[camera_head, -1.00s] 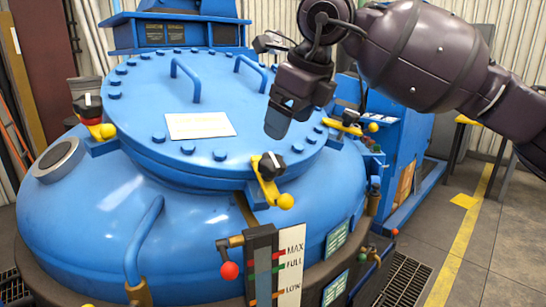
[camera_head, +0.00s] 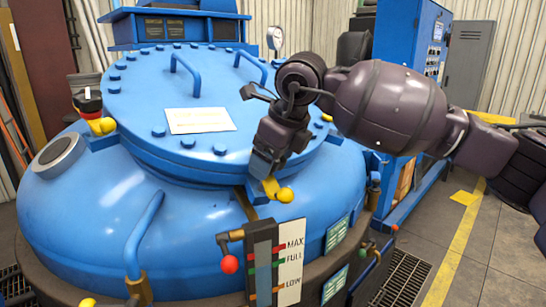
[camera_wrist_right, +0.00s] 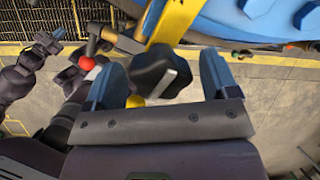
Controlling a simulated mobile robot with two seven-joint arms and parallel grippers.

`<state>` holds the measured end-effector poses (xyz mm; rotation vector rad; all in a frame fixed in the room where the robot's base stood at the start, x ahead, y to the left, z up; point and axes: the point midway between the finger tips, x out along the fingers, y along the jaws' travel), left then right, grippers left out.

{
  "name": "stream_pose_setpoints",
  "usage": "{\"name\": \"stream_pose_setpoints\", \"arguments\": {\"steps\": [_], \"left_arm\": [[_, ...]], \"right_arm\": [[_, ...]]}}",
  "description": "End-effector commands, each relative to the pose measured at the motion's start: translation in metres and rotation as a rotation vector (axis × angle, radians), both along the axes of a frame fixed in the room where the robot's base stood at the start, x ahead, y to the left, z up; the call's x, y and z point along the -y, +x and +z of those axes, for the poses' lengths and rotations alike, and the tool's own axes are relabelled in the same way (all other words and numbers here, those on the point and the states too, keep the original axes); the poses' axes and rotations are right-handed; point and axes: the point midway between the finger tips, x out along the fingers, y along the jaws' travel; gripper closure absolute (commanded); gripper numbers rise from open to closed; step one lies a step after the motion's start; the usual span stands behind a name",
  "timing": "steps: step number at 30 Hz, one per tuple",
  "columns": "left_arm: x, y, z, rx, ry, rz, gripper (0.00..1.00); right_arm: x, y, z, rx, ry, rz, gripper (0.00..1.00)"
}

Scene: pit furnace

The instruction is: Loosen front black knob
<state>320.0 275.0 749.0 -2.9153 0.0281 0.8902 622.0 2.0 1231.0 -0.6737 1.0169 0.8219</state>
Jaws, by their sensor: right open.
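The front black knob (camera_wrist_right: 158,72) is a lobed knob with a pale bar, on a yellow clamp (camera_head: 271,187) at the front edge of the blue furnace lid (camera_head: 150,95). My right gripper (camera_head: 262,165) is over this clamp and hides the knob in the head view. In the right wrist view my right gripper (camera_wrist_right: 163,80) is open, with one blue finger on each side of the knob. I cannot tell whether the fingers touch it. My left gripper (camera_wrist_right: 50,42) shows small at the left of the wrist view; its jaws are unclear.
Another clamp with a black knob (camera_head: 88,98) is at the lid's left edge. A level gauge (camera_head: 265,265) and a red-ball lever (camera_head: 229,264) sit below the front clamp. A blue pipe handle (camera_head: 140,235) stands at the front left. Two handles rise from the lid.

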Motion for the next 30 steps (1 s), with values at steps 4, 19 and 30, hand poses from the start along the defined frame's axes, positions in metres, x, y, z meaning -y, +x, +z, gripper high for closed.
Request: {"name": "stream_pose_setpoints", "arguments": {"steps": [4, 19, 30], "left_arm": [[-0.0009, -0.0040, -0.0025, -0.009, 0.001, 0.002, 1.00], [-0.0014, -0.0076, -0.0048, -0.016, 0.001, 0.004, 1.00], [0.0001, 0.0005, -0.0039, -0.003, 0.000, -0.001, 1.00]], "right_arm": [[0.0001, 0.0000, 0.0000, 0.000, 0.000, 0.000, 0.24], [0.0003, -0.0001, 0.0001, 0.003, -0.005, 0.012, 0.69], [0.0005, 0.0002, -0.0001, 0.053, -0.058, 0.184, 0.69]]}}
